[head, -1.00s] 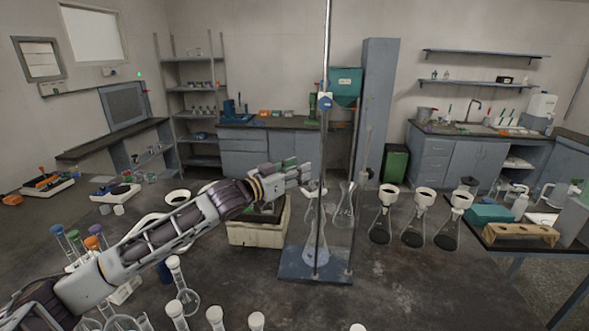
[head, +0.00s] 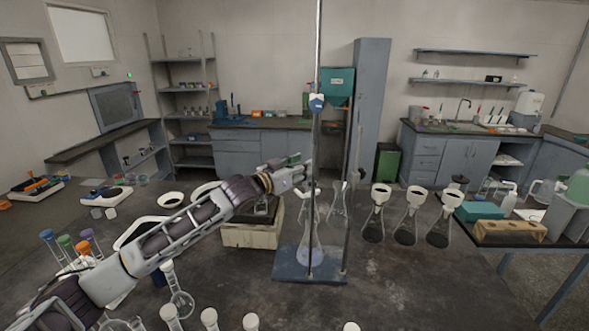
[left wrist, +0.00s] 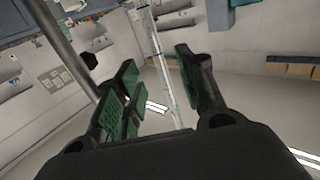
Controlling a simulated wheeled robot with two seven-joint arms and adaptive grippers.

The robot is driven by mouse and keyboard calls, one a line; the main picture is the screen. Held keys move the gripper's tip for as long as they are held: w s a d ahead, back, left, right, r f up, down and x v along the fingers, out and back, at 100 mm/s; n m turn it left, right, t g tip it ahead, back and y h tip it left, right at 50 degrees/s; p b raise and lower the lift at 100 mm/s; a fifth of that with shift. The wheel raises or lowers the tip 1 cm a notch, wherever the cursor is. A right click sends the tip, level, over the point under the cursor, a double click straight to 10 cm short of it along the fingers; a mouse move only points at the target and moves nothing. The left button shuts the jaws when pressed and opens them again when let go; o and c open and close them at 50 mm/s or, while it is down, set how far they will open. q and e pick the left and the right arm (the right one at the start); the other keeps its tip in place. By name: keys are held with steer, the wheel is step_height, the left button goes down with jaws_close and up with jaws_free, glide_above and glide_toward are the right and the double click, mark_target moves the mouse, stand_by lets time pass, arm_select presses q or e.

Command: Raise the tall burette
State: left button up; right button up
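In the left wrist view, the tall burette is a clear tube with fine graduation marks (left wrist: 160,60). It runs between my two open fingers, and no finger visibly touches it. In the head view the burette is hard to tell from the tall stand rod (head: 318,45), which has a blue clamp (head: 317,102). The rod also shows in the left wrist view (left wrist: 72,50). My left gripper (head: 301,172) reaches in from the left, its fingertips beside the rod. It also shows in the left wrist view (left wrist: 160,90) with green pads apart. My right gripper is not in view.
The blue stand base (head: 292,270) carries a conical flask (head: 310,250). Flasks with funnels (head: 411,225) stand to the right. A cream box (head: 250,235) sits below my left wrist. Several tubes and flasks (head: 180,300) crowd the front left. The dark bench is clear at front right.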

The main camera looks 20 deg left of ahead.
arm_select(q)
steer(key=p+x, duration=0.2)
steer(key=x, duration=0.1)
steer(key=shift+w+d, duration=0.2)
steer(key=shift+w, duration=0.2)
steer(key=shift+p, duration=0.35)
stand_by(0.6)
steer(key=shift+c, duration=0.3)
steer(key=c, duration=0.7)
jaws_close()
